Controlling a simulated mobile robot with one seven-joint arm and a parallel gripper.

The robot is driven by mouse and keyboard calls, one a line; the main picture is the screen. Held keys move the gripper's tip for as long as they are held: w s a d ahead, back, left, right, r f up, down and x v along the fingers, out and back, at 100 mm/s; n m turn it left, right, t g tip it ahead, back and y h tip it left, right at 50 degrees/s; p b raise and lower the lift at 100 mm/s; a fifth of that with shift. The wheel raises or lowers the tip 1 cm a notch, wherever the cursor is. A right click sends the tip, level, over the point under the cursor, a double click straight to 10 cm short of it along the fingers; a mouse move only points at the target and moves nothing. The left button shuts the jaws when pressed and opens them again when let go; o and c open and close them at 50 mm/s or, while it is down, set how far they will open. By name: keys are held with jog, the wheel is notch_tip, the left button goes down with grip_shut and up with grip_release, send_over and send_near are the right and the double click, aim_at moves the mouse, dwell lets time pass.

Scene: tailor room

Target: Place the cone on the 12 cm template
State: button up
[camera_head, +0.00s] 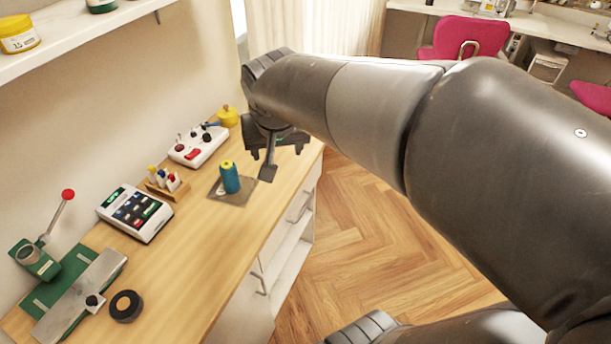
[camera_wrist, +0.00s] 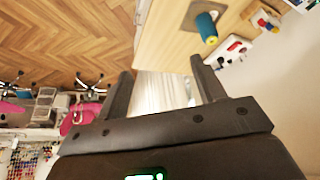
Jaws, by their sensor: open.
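The cone (camera_head: 230,178) is a blue thread cone with a yellow top. It stands upright on a thin grey square plate (camera_head: 214,194) on the wooden table. The plate looks like the template, but I cannot read a 12 cm mark on it. My gripper (camera_head: 260,163) is open and empty, a little beyond and to the right of the cone, apart from it. In the wrist view the cone (camera_wrist: 206,28) and the plate (camera_wrist: 192,20) show near the top, beyond the open fingers (camera_wrist: 160,70).
Behind the cone are a white box with a red button (camera_head: 197,146), a rack of small bottles (camera_head: 166,184) and a yellow pot (camera_head: 228,116). A keypad device (camera_head: 134,212), a green tool (camera_head: 78,288) and a black ring (camera_head: 126,306) are nearer. The table (camera_head: 215,255) in front is clear.

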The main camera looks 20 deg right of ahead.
jog(key=s+d+n, duration=0.2)
jog(key=s, duration=1)
jog(key=shift+s+d+t+y, duration=0.25)
jog(key=shift+s+t+y, duration=0.1)
jog(key=shift+t+y, duration=0.05)
